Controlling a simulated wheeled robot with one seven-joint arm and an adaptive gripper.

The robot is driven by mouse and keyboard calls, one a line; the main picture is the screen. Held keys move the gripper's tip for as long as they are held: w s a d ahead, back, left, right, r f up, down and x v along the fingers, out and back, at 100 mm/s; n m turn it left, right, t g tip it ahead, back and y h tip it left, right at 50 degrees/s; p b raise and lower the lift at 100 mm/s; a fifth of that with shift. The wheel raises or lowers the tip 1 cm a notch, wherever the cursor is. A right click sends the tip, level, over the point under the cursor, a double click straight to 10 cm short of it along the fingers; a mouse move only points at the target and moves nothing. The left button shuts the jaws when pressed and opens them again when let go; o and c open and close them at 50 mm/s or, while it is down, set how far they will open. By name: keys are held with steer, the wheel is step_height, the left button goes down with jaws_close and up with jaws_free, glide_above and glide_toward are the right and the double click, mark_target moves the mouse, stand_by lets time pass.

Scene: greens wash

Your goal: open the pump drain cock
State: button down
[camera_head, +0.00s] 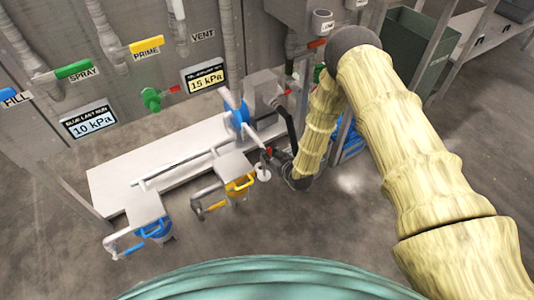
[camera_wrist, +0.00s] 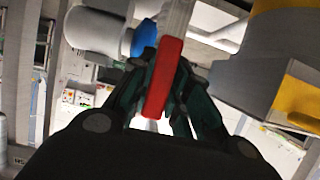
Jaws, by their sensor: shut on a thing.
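A red handle (camera_wrist: 163,80) shows in the wrist view between the two fingers of my gripper (camera_wrist: 165,66), which are shut on it. I take it for the drain cock handle; its body is not clearly seen. In the head view a small red piece (camera_head: 269,151) shows at the tip of my gripper (camera_head: 272,160), low beside the pump (camera_head: 264,90). My padded arm comes down from the right and hides part of this area. How far the handle is turned cannot be told.
Open floor lies in front.

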steer(key=shift+s+f, duration=0.1)
steer(key=c, duration=1.3)
jaws_free()
steer(key=v, duration=1.2)
